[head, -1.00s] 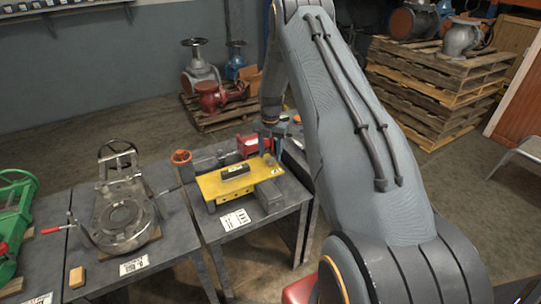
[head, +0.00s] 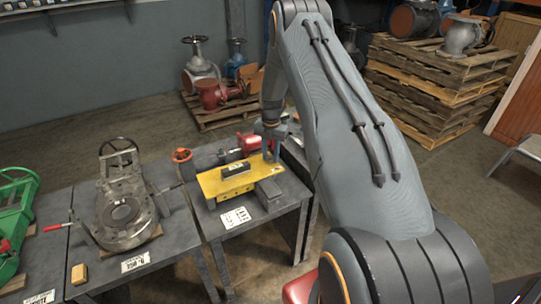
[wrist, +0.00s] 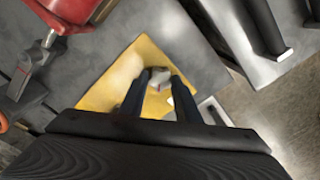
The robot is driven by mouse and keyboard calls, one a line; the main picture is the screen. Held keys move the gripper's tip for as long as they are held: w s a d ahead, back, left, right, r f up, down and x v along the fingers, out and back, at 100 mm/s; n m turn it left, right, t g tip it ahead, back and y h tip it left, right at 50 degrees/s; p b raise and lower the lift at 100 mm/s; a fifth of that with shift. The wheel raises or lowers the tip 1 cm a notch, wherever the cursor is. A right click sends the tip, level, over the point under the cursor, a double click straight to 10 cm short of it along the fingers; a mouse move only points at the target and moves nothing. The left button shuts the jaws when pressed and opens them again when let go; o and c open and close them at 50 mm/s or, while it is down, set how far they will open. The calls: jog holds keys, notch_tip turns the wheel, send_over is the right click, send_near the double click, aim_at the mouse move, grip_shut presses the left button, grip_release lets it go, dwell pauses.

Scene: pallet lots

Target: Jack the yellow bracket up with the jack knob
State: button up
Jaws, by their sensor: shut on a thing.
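The yellow bracket (head: 212,184) is a flat plate on the right-hand grey table, with a dark block lying on top. It also shows below my fingers in the wrist view (wrist: 112,88). The jack knob (wrist: 159,75) is a small pale, rounded piece near the plate's corner. My gripper (head: 271,157) points down over the bracket's far right end. In the wrist view its two dark fingers (wrist: 158,84) stand on either side of the knob and are shut on it. The knob is hidden by the fingers in the head view.
A red piece (head: 249,143) and an orange handwheel (head: 181,155) stand behind the bracket. A grey block (head: 269,193) sits at its front right. A label card (head: 235,217) lies in front. A metal valve (head: 122,210) occupies the table to the left.

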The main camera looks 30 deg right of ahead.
jog(key=shift+w+m+b, duration=0.1)
jog(key=shift+m+b, duration=0.2)
